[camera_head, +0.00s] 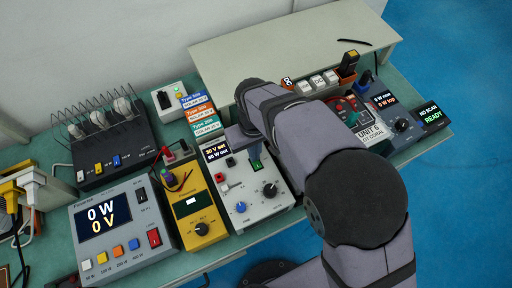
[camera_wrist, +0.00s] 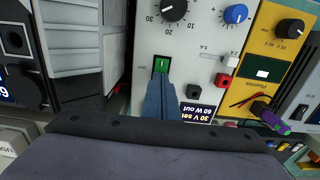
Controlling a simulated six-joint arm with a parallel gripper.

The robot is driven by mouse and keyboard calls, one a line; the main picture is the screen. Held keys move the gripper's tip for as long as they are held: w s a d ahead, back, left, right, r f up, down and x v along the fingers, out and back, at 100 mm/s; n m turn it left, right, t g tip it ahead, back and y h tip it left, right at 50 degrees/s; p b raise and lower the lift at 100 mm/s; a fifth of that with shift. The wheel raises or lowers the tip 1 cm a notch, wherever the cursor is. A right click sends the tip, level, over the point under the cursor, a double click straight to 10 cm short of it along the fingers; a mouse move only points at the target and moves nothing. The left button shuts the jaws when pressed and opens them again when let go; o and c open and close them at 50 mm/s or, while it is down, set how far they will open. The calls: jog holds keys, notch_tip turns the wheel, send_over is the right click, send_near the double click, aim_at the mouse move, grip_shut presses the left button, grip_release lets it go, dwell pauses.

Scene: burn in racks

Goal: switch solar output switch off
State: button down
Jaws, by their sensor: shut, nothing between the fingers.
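In the head view my wrist and arm hide part of the box's upper right.
A yellow meter (camera_head: 190,211) and a grey unit (camera_head: 121,226) reading 0 W and 0 V stand to the left. A blue knob (camera_wrist: 235,14), a black dial (camera_wrist: 174,8) and red and black sockets are close to the switch. A raised shelf (camera_head: 290,40) runs behind.

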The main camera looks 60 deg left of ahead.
jog(key=shift+f, duration=0.45)
jog(key=shift+r, duration=0.15)
notch_tip(320, 180, up, 7)
jog(key=p, duration=0.5)
dwell(0.6)
dwell(0.3)
